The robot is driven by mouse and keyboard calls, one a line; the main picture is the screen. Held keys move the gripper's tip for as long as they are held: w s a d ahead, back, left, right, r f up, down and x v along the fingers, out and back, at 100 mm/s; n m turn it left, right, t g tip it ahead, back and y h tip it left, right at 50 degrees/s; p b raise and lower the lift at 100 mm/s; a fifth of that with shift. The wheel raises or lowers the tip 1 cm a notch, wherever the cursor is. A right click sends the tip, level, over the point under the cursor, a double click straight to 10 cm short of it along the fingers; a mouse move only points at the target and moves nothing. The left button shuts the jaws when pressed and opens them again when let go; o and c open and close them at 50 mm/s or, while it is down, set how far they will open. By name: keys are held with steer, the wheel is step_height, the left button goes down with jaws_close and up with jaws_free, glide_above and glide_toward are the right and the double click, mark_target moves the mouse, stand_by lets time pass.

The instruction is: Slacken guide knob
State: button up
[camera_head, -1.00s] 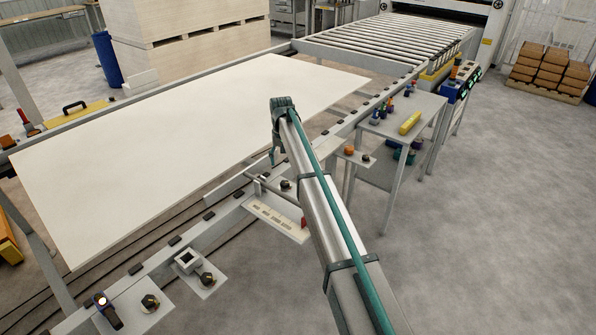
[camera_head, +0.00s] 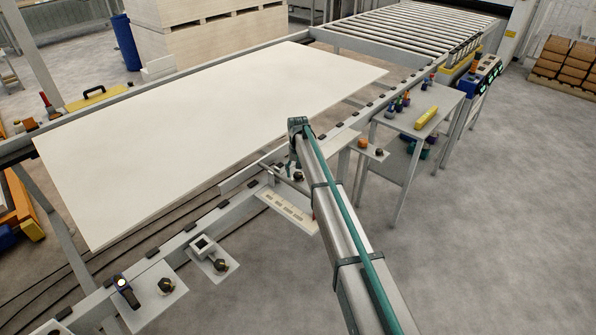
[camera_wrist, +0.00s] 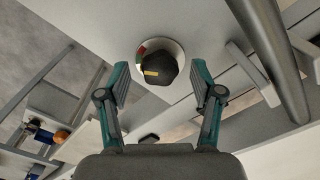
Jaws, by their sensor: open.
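The guide knob (camera_wrist: 159,68) is dark with a yellow mark. It sits on a round pale dial with red and green patches in the wrist view. My gripper (camera_wrist: 161,80) is open, with one finger on each side of the knob in the picture. Gaps show between knob and fingers, and I cannot tell how far the tips are from it in depth. In the head view, my gripper (camera_head: 291,164) is beside a small dark knob (camera_head: 298,176) at the frame's near edge; the arm partly hides this area.
A large white panel (camera_head: 200,130) lies on the frame behind my gripper. A slotted pale plate (camera_head: 286,212) is just below it. An orange button (camera_head: 362,143) and a dark knob (camera_head: 379,152) sit on a bracket to the right. A grey rail (camera_wrist: 268,50) crosses the wrist view's right side.

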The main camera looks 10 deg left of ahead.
steer(key=shift+f, duration=0.15)
steer(key=c, duration=1.1)
steer(key=shift+c, duration=0.2)
steer(key=shift+n+b, duration=0.3)
steer(key=n+b, duration=0.2)
steer(key=n, duration=0.1)
steer(key=shift+f, duration=0.1)
steer(key=shift+n+b, duration=0.65)
steer(key=shift+n, duration=1.05)
